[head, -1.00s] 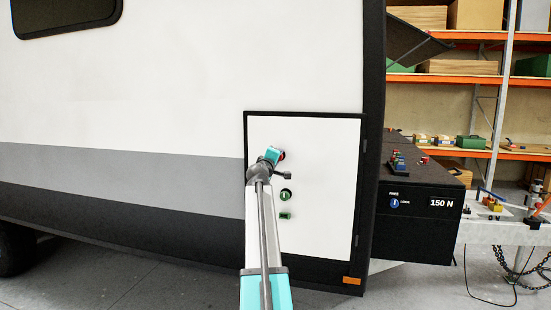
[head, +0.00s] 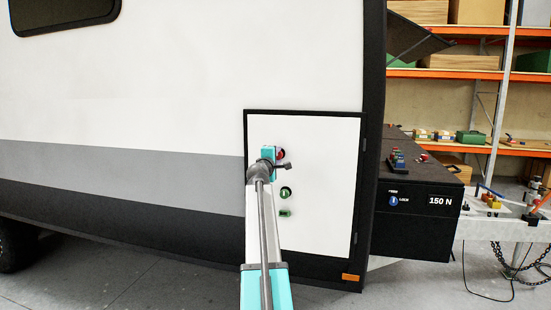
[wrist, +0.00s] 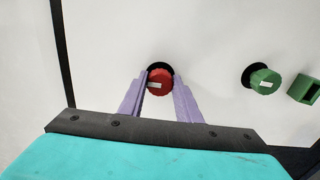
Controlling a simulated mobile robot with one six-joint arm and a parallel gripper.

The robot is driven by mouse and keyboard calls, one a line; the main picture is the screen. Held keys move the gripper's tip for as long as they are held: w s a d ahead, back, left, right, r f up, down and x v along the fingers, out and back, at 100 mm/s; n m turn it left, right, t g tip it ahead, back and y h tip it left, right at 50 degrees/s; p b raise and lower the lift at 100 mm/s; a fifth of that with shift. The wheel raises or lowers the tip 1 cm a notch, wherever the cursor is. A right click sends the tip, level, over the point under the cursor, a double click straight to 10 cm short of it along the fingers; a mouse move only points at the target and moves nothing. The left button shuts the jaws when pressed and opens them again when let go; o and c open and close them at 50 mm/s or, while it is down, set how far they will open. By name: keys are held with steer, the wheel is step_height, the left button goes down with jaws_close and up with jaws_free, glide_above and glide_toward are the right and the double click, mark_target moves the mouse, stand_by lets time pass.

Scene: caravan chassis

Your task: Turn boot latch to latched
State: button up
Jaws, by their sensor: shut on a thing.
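A red round knob (wrist: 160,82) with a small pale label sits in a dark round seat on the white hatch door. It also shows in the head view (head: 281,153), partly hidden by my gripper. My gripper (wrist: 160,90) has its two purple fingers on the left and right sides of this knob, shut on it. No name is readable on the knob, so I cannot tell from print that it is the boot latch, nor read its setting.
A green round knob (head: 286,192) and a green square piece (head: 285,213) sit below on the same door (head: 325,200). A black box (head: 420,210) marked 150 N stands to the right. Shelving (head: 460,73) is behind. Grey floor is clear in front.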

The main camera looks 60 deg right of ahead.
steer(key=o, duration=1.1)
steer(key=shift+s+d, duration=0.2)
steer(key=shift+s, duration=0.1)
steer(key=shift+c, duration=0.2)
steer(key=shift+w+a, duration=0.1)
steer(key=shift+w, duration=0.05)
steer(key=shift+b+v, duration=0.4)
steer(key=shift+v, duration=0.75)
steer(key=b+v, duration=0.2)
steer(key=v, duration=0.9)
steer(key=shift+a+b, duration=0.3)
steer(key=shift+b, duration=0.1)
steer(key=shift+r, duration=0.1)
